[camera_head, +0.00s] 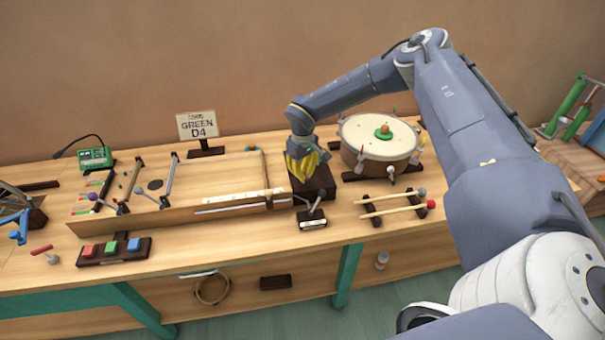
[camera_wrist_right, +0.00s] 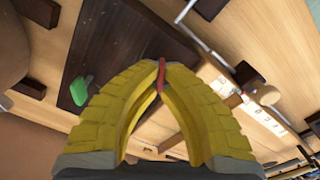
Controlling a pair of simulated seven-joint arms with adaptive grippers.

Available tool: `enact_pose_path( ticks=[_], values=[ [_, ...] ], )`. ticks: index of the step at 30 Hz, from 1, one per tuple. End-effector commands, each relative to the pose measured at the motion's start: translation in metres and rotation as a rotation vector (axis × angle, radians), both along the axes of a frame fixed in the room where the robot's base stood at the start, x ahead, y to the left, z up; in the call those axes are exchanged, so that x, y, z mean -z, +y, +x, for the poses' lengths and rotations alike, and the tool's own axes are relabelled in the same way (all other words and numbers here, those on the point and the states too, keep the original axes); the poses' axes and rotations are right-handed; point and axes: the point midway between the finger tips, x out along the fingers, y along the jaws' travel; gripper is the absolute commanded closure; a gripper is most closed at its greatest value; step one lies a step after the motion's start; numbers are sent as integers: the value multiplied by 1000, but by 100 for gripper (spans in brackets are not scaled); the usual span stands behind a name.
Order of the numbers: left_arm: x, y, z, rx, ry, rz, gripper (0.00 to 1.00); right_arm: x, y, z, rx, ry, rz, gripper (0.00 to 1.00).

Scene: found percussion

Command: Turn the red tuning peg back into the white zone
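My right gripper (camera_head: 304,172) reaches down over a dark block (camera_head: 322,184) at the right end of the long stringed wooden box (camera_head: 165,222). In the right wrist view, its yellow fingers (camera_wrist_right: 161,68) arch together at the tips. The red tuning peg (camera_wrist_right: 161,76) shows as a narrow red piece pinched between the fingertips. In the head view the fingers hide it. A green peg (camera_wrist_right: 80,91) stands apart on the dark block in the wrist view. I cannot make out the peg's white zone. My left gripper is not in view.
A drum (camera_head: 378,146) stands right of the gripper. Two mallets (camera_head: 394,209) lie on dark rests in front of it. A small lever stand (camera_head: 312,217) is close in front of the gripper. A sign (camera_head: 197,125) reading "GREEN D4" and a green device (camera_head: 95,157) stand behind.

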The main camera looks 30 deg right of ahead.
Motion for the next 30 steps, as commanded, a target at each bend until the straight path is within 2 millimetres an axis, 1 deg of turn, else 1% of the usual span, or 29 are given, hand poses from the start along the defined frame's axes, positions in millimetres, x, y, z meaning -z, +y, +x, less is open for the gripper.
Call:
enact_pose_path(
  ticks=[1,6,7,20,30],
  values=[
    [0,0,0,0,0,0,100,1,0,-1,1,3,0,95],
    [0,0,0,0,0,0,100,1,0,-1,1,2,0,75],
    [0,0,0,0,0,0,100,1,0,-1,1,2,0,72],
    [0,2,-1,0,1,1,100,1,0,-1,20,1,2,72],
    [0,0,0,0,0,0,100,2,-1,-1,139,4,4,72]
  ],
)
